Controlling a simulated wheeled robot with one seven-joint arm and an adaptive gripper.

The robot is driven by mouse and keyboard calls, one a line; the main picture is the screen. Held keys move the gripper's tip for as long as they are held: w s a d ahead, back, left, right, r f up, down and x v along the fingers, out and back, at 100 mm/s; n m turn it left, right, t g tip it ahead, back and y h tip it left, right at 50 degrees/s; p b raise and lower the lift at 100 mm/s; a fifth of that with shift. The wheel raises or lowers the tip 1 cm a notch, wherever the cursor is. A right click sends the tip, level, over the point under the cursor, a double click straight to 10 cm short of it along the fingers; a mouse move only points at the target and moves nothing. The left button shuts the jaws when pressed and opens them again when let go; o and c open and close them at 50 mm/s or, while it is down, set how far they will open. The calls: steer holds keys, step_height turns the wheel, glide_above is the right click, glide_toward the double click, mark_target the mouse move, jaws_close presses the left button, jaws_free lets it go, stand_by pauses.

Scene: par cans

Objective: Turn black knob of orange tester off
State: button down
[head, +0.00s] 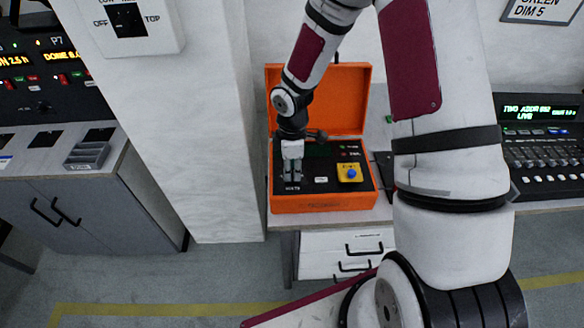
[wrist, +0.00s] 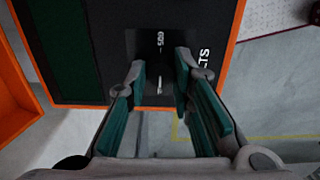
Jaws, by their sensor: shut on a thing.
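The orange tester (head: 322,202) is an open case on a bench, with its lid raised at the back and a black panel inside. It also shows in the wrist view as an orange edge (wrist: 226,42) around the dark panel. My gripper (head: 291,180) points down onto the panel's left part, above the "VOLTS" lettering. In the wrist view my gripper (wrist: 161,72) is shut on the black knob, which is dark against the black panel and mostly hidden between the fingers. White scale marks, one reading 500, show just beyond the fingertips. The knob's pointer cannot be made out.
A yellow block with a blue button (head: 351,173) sits on the panel's right side, with small lamps above it. A white pillar (head: 195,120) stands left of the tester. A mixing console (head: 545,150) stands at right. White drawers (head: 345,252) are below.

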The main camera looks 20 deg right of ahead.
steer(key=c, duration=1.4)
jaws_free()
steer(key=shift+o, duration=0.2)
step_height(320, 180, up, 12)
